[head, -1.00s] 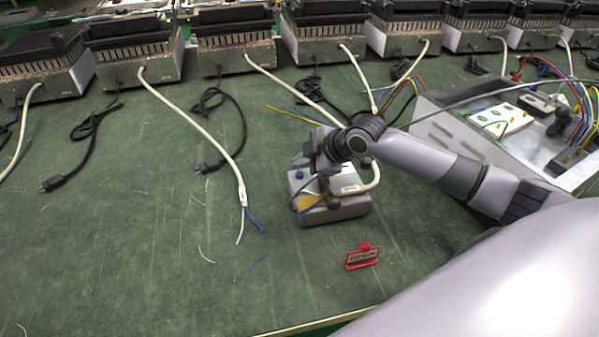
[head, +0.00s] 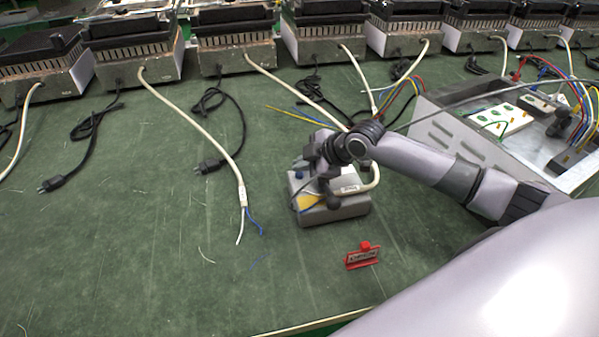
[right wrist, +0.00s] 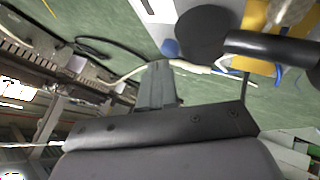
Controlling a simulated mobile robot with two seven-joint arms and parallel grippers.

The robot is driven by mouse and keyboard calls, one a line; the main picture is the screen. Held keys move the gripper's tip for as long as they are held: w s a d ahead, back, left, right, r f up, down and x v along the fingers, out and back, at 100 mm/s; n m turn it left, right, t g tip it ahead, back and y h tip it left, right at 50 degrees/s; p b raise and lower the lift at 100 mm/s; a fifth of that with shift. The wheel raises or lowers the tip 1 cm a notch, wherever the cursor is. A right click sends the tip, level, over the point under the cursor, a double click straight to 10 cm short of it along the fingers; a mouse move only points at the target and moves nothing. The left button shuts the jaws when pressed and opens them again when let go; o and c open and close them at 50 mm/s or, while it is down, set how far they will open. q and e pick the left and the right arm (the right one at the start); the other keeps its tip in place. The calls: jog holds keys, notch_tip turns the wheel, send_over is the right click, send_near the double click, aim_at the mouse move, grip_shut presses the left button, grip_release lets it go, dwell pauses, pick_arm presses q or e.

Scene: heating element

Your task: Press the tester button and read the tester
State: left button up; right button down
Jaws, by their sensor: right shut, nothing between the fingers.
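The tester appears to be the grey box (head: 345,211) on the green table, with a blue button (head: 299,174) at its far left corner, a yellow panel (head: 311,201) and black fittings on top. My right gripper (head: 322,176) is over the box, pointing down, close to the blue button. Whether it touches anything is hidden. In the right wrist view, my shut, empty fingers (right wrist: 157,72) are near a round black knob (right wrist: 204,34) and a yellow surface (right wrist: 258,22). My left gripper is not in view.
A small red stand with a lettered plate (head: 362,257) is in front of the box; its lettering is too small to read surely. A metal case (head: 445,133) with wires is at the right. Heaters (head: 235,55) line the back, trailing cords (head: 190,122). The left foreground is mostly clear.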

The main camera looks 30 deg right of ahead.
aim_at(303, 175)
jog(key=shift+f, duration=0.5)
dwell(0.5)
jog(key=shift+r+p, duration=0.9)
jog(key=shift+r, duration=0.05)
jog(key=shift+r, duration=0.2)
notch_tip(303, 175, up, 5)
jog(key=p, duration=0.5)
jog(key=shift+f, duration=0.15)
